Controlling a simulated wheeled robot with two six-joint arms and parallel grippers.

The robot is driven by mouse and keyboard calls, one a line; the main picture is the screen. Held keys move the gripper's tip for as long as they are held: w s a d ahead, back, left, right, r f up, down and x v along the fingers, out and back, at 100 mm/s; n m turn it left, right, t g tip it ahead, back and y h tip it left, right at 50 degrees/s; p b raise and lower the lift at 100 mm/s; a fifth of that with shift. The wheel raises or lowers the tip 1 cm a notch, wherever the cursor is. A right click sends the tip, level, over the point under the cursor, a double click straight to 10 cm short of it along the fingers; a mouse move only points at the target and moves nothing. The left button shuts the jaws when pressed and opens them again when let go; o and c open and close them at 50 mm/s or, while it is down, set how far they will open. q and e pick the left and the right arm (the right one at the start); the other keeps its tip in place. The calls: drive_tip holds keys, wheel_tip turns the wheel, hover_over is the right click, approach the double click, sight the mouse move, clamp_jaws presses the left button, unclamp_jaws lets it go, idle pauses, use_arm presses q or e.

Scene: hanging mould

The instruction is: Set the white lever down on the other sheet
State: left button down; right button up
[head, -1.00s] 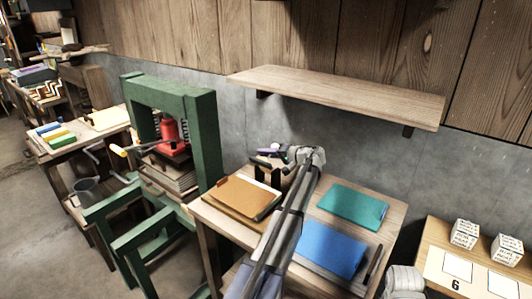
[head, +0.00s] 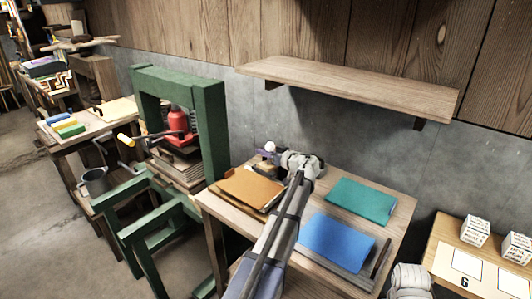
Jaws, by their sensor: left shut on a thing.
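My left gripper (head: 268,162) is over the back left of the middle table, beyond the brown folder. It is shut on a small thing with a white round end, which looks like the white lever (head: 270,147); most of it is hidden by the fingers. Two white sheets lie on the low table at right: one (head: 467,264) beside the number 6, the other (head: 505,284) nearer the right edge. Both look bare. The lever is far to the left of both.
White printed cubes (head: 475,231) stand behind the sheets. The middle table (head: 228,213) holds a brown folder (head: 250,188), a green folder (head: 357,202) and a blue folder (head: 337,242). A wooden shelf (head: 350,88) overhangs it. A green press frame (head: 210,130) stands at left.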

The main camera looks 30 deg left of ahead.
use_arm(q)
drive_tip(key=shift+s+f+n+t+b, duration=0.45)
drive_tip(key=shift+n+b, duration=0.1)
drive_tip(key=shift+n, duration=0.35)
drive_tip(key=shift+s, duration=0.1)
drive_tip(key=c, duration=0.9)
unclamp_jaws()
drive_tip(key=shift+d, duration=0.1)
drive_tip(key=p+v, duration=0.1)
drive_tip(key=v, duration=0.6)
drive_tip(key=shift+s+d, duration=0.1)
drive_tip(key=shift+d, duration=0.25)
